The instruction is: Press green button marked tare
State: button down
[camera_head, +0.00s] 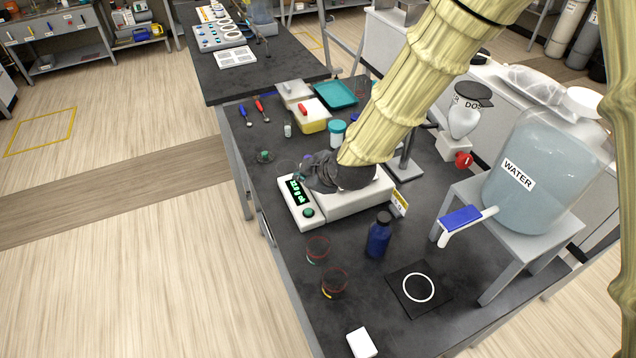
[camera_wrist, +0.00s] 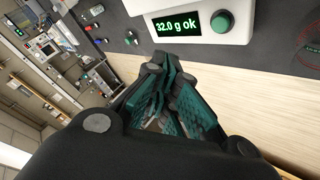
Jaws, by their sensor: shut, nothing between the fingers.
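A white bench scale (camera_head: 335,208) stands on the dark bench. Its front has a lit display (camera_head: 298,191) and a round green button (camera_head: 308,212). In the wrist view the display (camera_wrist: 178,24) reads "32.0 g ok", and the green button (camera_wrist: 221,21) is beside it at the right. I cannot read a tare mark on it. My gripper (camera_head: 303,174) is near the display's far end, apart from the button. In the wrist view my gripper (camera_wrist: 166,62) is shut and empty, its fingertips below the display and left of the button. My wrist hides part of the scale.
A dark blue bottle (camera_head: 378,238) and two red-rimmed beakers (camera_head: 318,250) stand at the near side of the scale. A yellow-marked label card (camera_head: 399,203) stands at its right. A water jug (camera_head: 525,170) rests on a grey stand. Bare bench lies around the beakers.

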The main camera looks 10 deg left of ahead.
jog(key=w, duration=0.1)
jog(key=b, duration=0.3)
send_over(305, 212)
jog(key=w, duration=0.2)
notch_tip(305, 212, down, 5)
jog(key=shift+f, duration=0.1)
jog(key=shift+s+f+b, duration=0.2)
jog(key=shift+f+b, duration=0.35)
jog(key=shift+f, duration=0.3)
jog(key=shift+s+f, duration=0.2)
jog(key=shift+s, duration=0.15)
jog(key=s, duration=0.2)
jog(key=b, duration=0.1)
jog(key=shift+s+d+r, duration=0.15)
jog(key=shift+s+r, duration=0.1)
jog(key=shift+s, duration=0.15)
jog(key=shift+r, duration=0.15)
jog(key=w+f, duration=0.2)
jog(key=shift+w, duration=0.35)
jog(key=shift+s+r, duration=0.3)
jog(key=shift+s, duration=0.15)
jog(key=shift+s+r, duration=0.3)
jog(key=shift+s, duration=0.05)
jog(key=shift+w+f, duration=0.4)
jog(key=shift+w, duration=0.1)
jog(key=shift+s+r, duration=0.25)
jog(key=shift+s, duration=0.1)
jog(key=shift+w+f, duration=0.2)
jog(key=shift+w, duration=0.05)
